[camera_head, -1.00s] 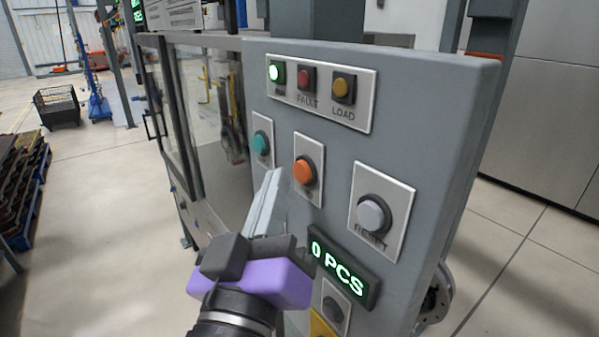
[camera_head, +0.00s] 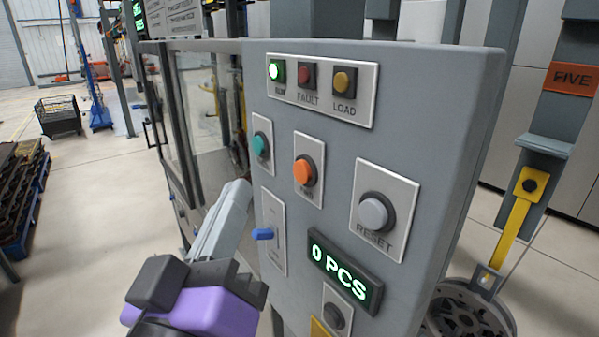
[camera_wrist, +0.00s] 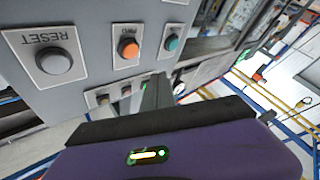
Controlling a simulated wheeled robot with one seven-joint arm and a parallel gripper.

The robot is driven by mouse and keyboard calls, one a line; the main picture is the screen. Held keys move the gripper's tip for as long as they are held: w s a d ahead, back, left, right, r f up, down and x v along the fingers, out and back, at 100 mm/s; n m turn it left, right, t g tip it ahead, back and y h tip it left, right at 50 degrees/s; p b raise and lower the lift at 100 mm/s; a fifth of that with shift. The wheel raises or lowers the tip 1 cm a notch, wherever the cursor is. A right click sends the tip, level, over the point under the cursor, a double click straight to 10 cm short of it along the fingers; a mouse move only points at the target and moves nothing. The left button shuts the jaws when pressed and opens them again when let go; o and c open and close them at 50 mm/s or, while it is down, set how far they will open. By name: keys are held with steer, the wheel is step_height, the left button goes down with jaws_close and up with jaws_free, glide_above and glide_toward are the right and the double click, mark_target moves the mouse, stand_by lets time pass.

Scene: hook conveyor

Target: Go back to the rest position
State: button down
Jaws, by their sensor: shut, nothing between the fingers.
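My gripper (camera_head: 228,205) is in front of the left part of a grey control panel (camera_head: 430,140), its fingers together and empty. It appears apart from the panel. The panel carries a green button (camera_head: 260,145), an orange button (camera_head: 303,172) and a grey RESET button (camera_head: 374,213). A blue switch lever (camera_head: 263,234) sits below the green button. In the wrist view the closed fingers (camera_wrist: 157,92) point toward the panel, below the orange button (camera_wrist: 128,48) as pictured, and hide part of the lower plates.
The green RUN lamp (camera_head: 277,72) is lit, and a display (camera_head: 345,271) reads "0 PCS". A yellow hook arm (camera_head: 511,230) and a wheel (camera_head: 466,318) stand right of the panel. A glazed machine enclosure (camera_head: 200,110) is behind left. Open floor (camera_head: 95,200) lies at left.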

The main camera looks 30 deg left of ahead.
stand_by(0.5)
steer(key=s+a+n+g+y, duration=0.1)
steer(key=s+a+n+y, duration=0.25)
steer(key=y, duration=0.25)
steer(key=d+f+m+g+h, duration=0.1)
steer(key=d+f+m+g, duration=0.15)
steer(key=d+f, duration=1.9)
steer(key=s+d+f+m+h, duration=0.3)
steer(key=s+d+f+h, duration=0.1)
steer(key=d, duration=0.4)
steer(key=s+d+f+m+g+h, duration=0.1)
steer(key=s+d+f+m+h, duration=0.3)
steer(key=s+d, duration=0.3)
steer(key=s+d+f+m+h, duration=0.3)
steer(key=s+d, duration=0.3)
steer(key=d, duration=0.3)
steer(key=shift+d+f+m+g+h, duration=0.3)
steer(key=shift+f+h, duration=0.2)
steer(key=shift+h, duration=0.3)
